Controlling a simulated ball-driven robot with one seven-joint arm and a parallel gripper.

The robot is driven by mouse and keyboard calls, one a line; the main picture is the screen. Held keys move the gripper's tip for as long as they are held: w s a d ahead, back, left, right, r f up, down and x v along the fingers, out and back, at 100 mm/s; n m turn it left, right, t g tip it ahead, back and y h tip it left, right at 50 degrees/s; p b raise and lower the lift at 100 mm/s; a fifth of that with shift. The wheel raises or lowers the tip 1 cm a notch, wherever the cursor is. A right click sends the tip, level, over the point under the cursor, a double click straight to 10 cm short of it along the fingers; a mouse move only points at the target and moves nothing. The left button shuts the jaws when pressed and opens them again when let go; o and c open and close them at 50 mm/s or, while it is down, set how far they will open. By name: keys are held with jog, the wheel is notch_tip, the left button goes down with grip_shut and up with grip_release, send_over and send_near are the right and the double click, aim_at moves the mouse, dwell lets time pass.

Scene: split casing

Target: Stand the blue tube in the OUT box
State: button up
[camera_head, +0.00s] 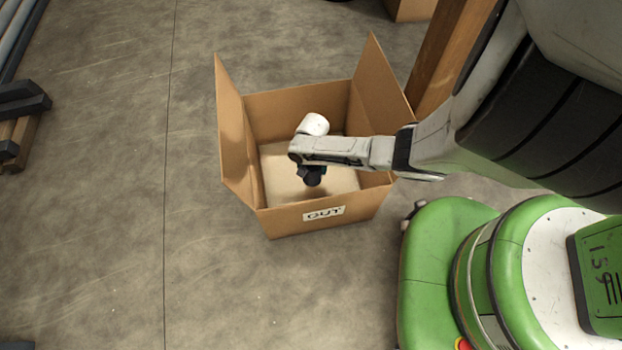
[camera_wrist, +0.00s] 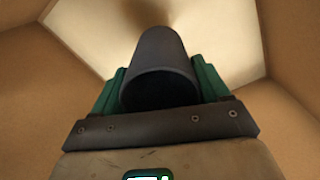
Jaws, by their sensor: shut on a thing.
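The OUT box (camera_head: 288,224) is an open cardboard box on the floor, with a white "OUT" label on its near wall and tall flaps raised left and right. My gripper (camera_head: 312,178) is inside the box outline, pointing down over its pale floor. In the wrist view my gripper (camera_wrist: 160,78) has its green fingers shut on either side of a tube (camera_wrist: 161,52). The tube looks dark slate grey, hollow, with its open end towards the camera. Its far end points at the box floor. A blurred shadow lies by that end; I cannot tell whether it touches.
The box walls surround my gripper closely, and the right flap (camera_head: 382,85) stands near my forearm. A wooden post (camera_head: 448,55) rises behind the right side. Dark-ended beams (camera_head: 22,105) lie at the far left. The concrete floor left of the box is clear.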

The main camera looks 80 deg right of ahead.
aim_at(312, 178)
jog(key=shift+f+b, duration=2.85)
jog(key=shift+f, duration=1)
jog(key=shift+f, duration=0.15)
jog(key=o, duration=1.1)
jog(key=shift+c, duration=0.2)
notch_tip(312, 178, up, 12)
jog(key=p, duration=0.9)
